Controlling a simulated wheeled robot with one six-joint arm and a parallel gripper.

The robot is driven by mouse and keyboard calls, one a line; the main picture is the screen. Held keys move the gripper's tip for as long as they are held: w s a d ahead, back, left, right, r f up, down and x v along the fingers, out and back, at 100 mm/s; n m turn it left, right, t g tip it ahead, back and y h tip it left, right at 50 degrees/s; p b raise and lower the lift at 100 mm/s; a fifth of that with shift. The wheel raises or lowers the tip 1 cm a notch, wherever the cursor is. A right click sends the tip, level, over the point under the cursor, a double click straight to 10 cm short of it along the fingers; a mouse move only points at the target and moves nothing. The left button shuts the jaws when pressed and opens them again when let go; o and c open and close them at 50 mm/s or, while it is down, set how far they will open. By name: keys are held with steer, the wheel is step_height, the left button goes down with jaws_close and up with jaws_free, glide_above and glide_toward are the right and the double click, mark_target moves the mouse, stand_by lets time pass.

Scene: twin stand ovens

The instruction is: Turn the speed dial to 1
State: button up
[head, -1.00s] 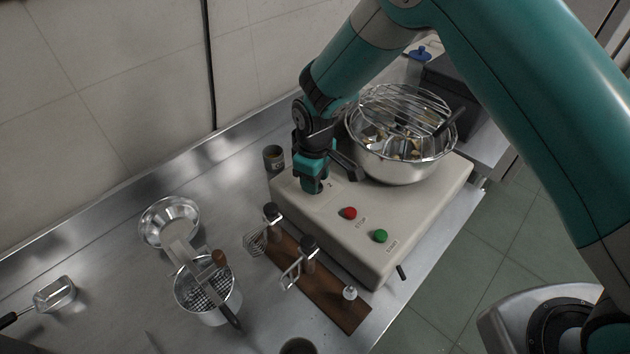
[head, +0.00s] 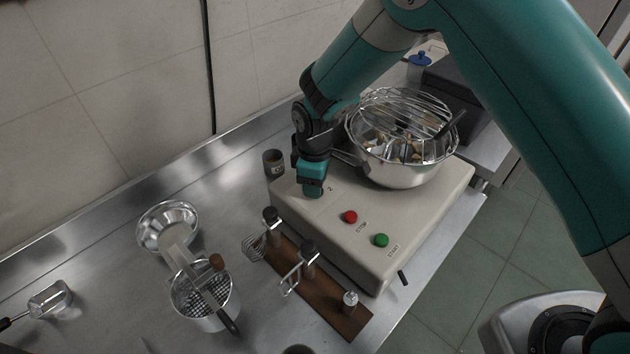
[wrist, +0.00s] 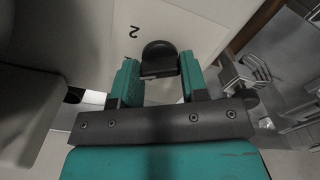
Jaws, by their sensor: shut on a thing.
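The speed dial (wrist: 158,55) is a black knob on the pale top of the mixer housing (head: 345,255). In the wrist view it sits between the two teal fingers of my gripper (wrist: 159,76), which is shut on it. A printed 2 (wrist: 134,31) is beside the dial. In the head view my gripper (head: 312,191) covers the dial, and the 2 (head: 330,189) shows just right of the fingers. No printed 1 is visible, and the dial's pointer cannot be made out.
A red STOP button (head: 350,217) and a green START button (head: 381,240) are on the housing. The steel bowl (head: 400,172) under a wire guard (head: 400,112) stands close behind my wrist. A brown rack (head: 330,302) of whisks lies in front, with a grey cup (head: 273,161) to the left.

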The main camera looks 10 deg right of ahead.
steer(key=o, duration=0.9)
step_height(320, 180, up, 18)
steer(key=b, duration=0.3)
steer(key=shift+f, duration=0.25)
steer(key=shift+d, duration=0.1)
steer(key=s+d+r+m+y, duration=0.1)
steer(key=s+d+r+m, duration=0.1)
steer(key=s, duration=0.6)
steer(key=s+d+r+m+y, duration=0.1)
steer(key=s+d, duration=0.3)
steer(key=s, duration=0.5)
steer(key=s+d+r+m+y, duration=0.2)
steer(key=s+d+r+m, duration=0.1)
steer(key=s, duration=0.5)
steer(key=shift+s+d+r+m, duration=0.15)
steer(key=shift+s+m, duration=0.1)
steer(key=shift+m, duration=0.15)
